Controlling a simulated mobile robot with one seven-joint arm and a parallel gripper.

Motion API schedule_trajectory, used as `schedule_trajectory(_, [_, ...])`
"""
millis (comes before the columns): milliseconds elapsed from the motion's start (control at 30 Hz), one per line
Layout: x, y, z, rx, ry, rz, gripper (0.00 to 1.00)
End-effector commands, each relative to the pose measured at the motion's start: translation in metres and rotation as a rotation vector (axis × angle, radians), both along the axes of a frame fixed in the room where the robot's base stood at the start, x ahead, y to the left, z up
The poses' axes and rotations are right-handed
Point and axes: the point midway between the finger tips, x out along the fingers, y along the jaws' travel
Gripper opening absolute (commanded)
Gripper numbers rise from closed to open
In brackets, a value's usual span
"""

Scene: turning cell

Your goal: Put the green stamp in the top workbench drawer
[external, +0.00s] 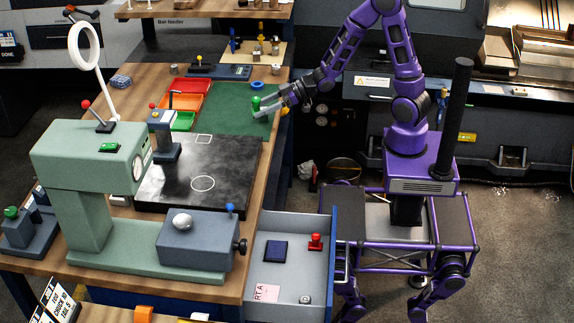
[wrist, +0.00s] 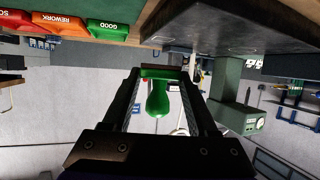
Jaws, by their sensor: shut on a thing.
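The green stamp (external: 256,102) is at the tips of my gripper (external: 264,108), over the green mat at the back right of the workbench. In the wrist view the green stamp (wrist: 158,98) is between the two fingers of my gripper (wrist: 162,78), which are shut on it. The top workbench drawer (external: 290,288) is pulled open at the front right of the bench. It holds a red stamp (external: 315,243), a dark blue pad (external: 275,251), a pink-white card (external: 266,293) and a small round metal thing (external: 305,299).
The green mat (external: 228,122) lies beside red, orange and green trays (external: 187,103). A dark plate (external: 225,170) and a green-grey press (external: 92,152) stand on the bench. A grey block with a knob (external: 198,242) is near the drawer. The drawer's middle has bare floor.

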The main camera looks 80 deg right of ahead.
Motion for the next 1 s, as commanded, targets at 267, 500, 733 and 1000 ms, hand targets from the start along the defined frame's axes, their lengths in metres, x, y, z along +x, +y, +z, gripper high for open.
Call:
schedule_trajectory(267, [0.001, -0.001, 0.0, 0.0, -0.001, -0.002, 0.04])
schedule_trajectory(500, [0.031, -0.055, -0.005, 0.007, -0.004, -0.089, 0.04])
schedule_trajectory(733, [0.062, -0.147, -0.008, 0.005, -0.001, -0.224, 0.04])
schedule_trajectory(1000, [0.071, -0.199, -0.016, 0.001, 0.003, -0.299, 0.04])
